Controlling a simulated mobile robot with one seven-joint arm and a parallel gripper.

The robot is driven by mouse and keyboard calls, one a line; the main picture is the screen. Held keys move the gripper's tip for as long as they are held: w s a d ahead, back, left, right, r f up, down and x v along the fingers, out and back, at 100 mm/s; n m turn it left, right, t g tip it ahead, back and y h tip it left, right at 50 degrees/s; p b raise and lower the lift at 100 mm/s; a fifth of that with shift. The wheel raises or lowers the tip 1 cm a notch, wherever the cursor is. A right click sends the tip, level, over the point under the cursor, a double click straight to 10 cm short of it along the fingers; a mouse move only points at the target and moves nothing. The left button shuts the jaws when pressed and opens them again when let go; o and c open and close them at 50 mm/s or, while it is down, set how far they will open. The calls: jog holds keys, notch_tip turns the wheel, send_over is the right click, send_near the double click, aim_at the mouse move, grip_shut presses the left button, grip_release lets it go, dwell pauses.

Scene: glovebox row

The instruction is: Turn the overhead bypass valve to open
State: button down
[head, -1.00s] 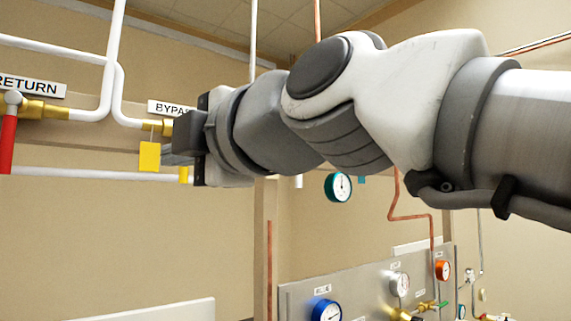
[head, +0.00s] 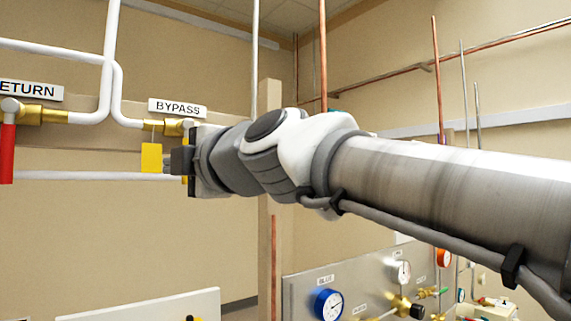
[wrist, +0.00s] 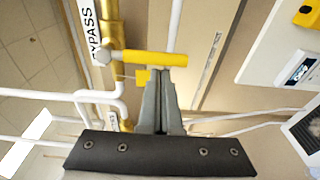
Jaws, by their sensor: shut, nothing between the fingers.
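The bypass valve (head: 175,127) is a brass body on a white pipe under the BYPASS label (head: 177,107). In the wrist view its yellow lever handle (wrist: 150,58) lies crosswise to the brass pipe; in the head view my gripper mostly hides it. A yellow tag (head: 151,158) hangs beside the valve and also shows in the wrist view (wrist: 142,76). My gripper (head: 174,160) is at the handle, shut and empty. Its fingertips (wrist: 160,72) end right at the handle's edge; I cannot tell whether they touch it.
The RETURN valve with a red handle (head: 7,150) is to the left. A white horizontal pipe (head: 95,176) runs behind the gripper. A gauge panel (head: 300,287) with a blue gauge (head: 327,304) stands below. A wooden post (head: 269,120) rises behind my arm.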

jog(key=shift+d, duration=0.25)
jog(key=shift+w+f+b, duration=0.1)
jog(key=shift+f+b, duration=0.05)
jog(key=shift+b, duration=0.25)
jog(key=shift+w+d+n, duration=0.1)
jog(key=shift+n, duration=0.3)
